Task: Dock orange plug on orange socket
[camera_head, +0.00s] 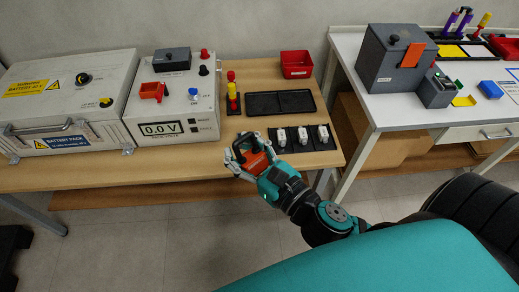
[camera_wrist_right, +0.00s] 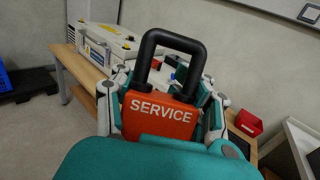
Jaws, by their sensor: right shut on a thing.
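My right gripper (camera_head: 245,152) is shut on the orange plug (camera_head: 256,161), above the front edge of the wooden table. In the right wrist view the plug (camera_wrist_right: 160,116) is an orange block marked SERVICE with a black loop handle (camera_wrist_right: 172,50); the gripper's fingers are on both sides of it. The orange socket (camera_head: 150,91) sits on the sloped top of the white voltage box (camera_head: 172,117), left of and behind the gripper, apart from the plug. My left gripper is not in view.
A grey battery case (camera_head: 75,95) stands left of the voltage box. A red-yellow signal post (camera_head: 232,92), black tray (camera_head: 279,102), red bin (camera_head: 296,64) and black mat with white connectors (camera_head: 313,143) are on the right. Bare wood lies before the box.

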